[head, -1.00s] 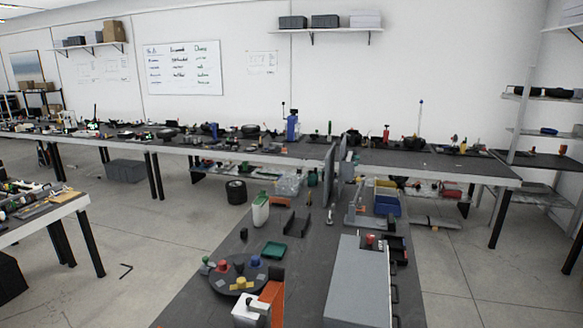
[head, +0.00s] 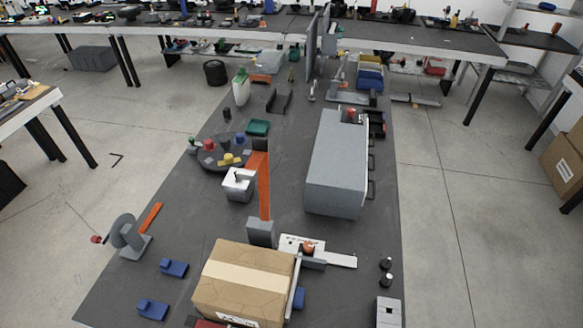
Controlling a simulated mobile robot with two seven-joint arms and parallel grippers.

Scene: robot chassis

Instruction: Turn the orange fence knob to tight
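A small orange knob (head: 308,247) sits on a white and dark fence fixture (head: 340,260) on the dark table, just right of the cardboard box. It is small in the head view, and I cannot read its marking or tell how far it is turned. A light bar runs toward the front from the fixture, along the box's right side. Neither of my grippers shows in the head view.
A taped cardboard box (head: 243,282) stands close left of the knob. A large grey block (head: 337,165) lies behind it. Blue parts (head: 173,267) lie at the front left, and small black knobs (head: 386,272) at the right. The table (head: 350,295) is bare between.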

